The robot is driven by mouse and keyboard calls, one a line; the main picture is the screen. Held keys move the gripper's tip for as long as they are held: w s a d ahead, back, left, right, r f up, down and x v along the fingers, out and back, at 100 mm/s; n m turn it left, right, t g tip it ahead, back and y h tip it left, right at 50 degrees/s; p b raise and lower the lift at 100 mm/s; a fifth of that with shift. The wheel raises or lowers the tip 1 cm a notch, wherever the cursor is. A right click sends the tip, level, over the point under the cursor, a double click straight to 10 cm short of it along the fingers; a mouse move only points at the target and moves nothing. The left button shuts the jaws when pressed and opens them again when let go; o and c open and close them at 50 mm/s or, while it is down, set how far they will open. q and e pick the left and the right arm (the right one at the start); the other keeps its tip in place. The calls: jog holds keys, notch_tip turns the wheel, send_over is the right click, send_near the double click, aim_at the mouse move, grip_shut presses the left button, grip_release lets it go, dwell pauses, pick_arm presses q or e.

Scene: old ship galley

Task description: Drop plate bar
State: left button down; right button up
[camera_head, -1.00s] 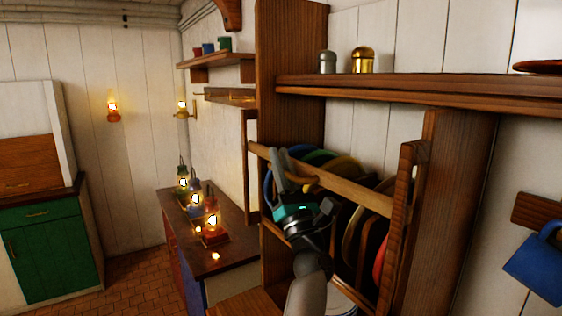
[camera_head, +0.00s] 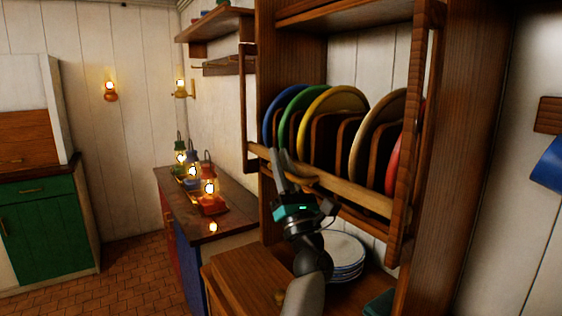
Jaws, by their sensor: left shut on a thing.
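The plate bar (camera_head: 350,192) is a light wooden rail across the front of the plate rack, low in front of the plates. My left gripper (camera_head: 287,168) is shut on the bar near its left part. Behind the bar stand a blue plate (camera_head: 268,127), a green plate (camera_head: 296,101), a yellow plate (camera_head: 335,100), a tan plate (camera_head: 376,125) and a red plate (camera_head: 394,165), upright between wooden dividers (camera_head: 323,140). The bar hides their lower edges. My right gripper is not in view.
Below the rack, a stack of white plates (camera_head: 345,253) stands on a wooden counter (camera_head: 232,272). Lit lanterns (camera_head: 208,195) stand on a dark-topped cabinet to the left. A blue mug (camera_head: 549,165) hangs at the right. The tiled floor (camera_head: 120,270) is clear.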

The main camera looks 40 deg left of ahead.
pick_arm(q)
jog(key=shift+f+b, duration=0.5)
jog(key=shift+f, duration=0.5)
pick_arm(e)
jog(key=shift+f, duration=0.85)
pick_arm(q)
jog(key=shift+f, duration=0.15)
jog(key=c, duration=1.1)
grip_release()
jog(key=shift+c, duration=0.2)
jog(key=b+v, duration=0.2)
jog(key=v, duration=1.3)
jog(key=shift+b, duration=0.35)
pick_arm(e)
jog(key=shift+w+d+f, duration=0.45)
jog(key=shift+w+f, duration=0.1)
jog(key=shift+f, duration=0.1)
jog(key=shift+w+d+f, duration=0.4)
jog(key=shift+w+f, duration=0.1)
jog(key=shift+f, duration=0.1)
